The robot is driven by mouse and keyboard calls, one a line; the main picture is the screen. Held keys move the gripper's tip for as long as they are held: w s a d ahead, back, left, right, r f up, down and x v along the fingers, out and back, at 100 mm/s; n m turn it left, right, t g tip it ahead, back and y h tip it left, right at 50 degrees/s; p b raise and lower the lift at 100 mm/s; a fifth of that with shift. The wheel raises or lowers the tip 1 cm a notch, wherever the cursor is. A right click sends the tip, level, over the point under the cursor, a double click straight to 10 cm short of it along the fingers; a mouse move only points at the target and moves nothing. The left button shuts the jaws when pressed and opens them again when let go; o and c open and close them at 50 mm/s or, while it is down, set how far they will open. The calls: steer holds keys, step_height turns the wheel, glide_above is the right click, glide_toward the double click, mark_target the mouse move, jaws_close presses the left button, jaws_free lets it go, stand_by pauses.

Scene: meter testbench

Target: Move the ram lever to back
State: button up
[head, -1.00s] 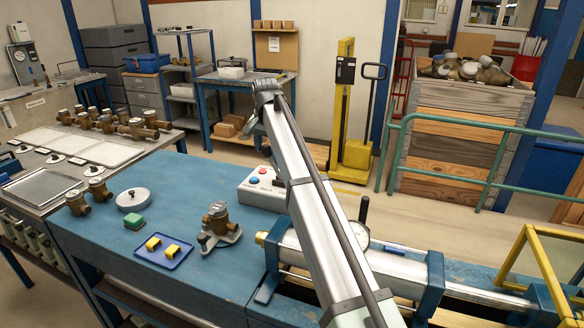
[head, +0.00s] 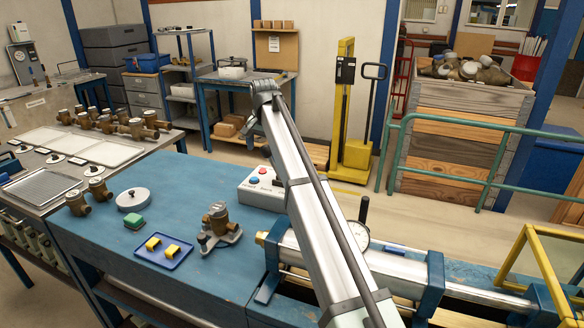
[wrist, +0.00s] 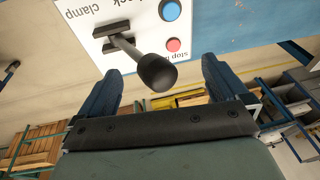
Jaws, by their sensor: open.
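The ram lever (wrist: 150,65) stands out from the white control box (wrist: 105,25) in the wrist view, a metal stem with a black knob. Its stem comes out of a dark slot beside the printed word "Clamp", upside down here. My gripper (wrist: 162,70) is open, with one blue finger on each side of the knob. The knob looks to lie between or just beyond the fingertips; contact is not clear. In the head view the control box (head: 258,190) sits on the blue bench, and my arm hides the gripper and much of the lever.
A blue button (wrist: 170,10) and a red stop button (wrist: 173,45) sit beside the lever. The bench also holds a brass meter (head: 217,220), a blue tray (head: 180,262) with yellow pieces, and a round gauge (head: 359,235) by the metal cylinder (head: 390,270).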

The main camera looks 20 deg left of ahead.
steer(key=shift+d+r, duration=0.1)
steer(key=shift+d, duration=0.1)
stand_by(0.4)
steer(key=shift+v, duration=1.5)
steer(key=shift+r, duration=0.1)
steer(key=shift+v, duration=1.15)
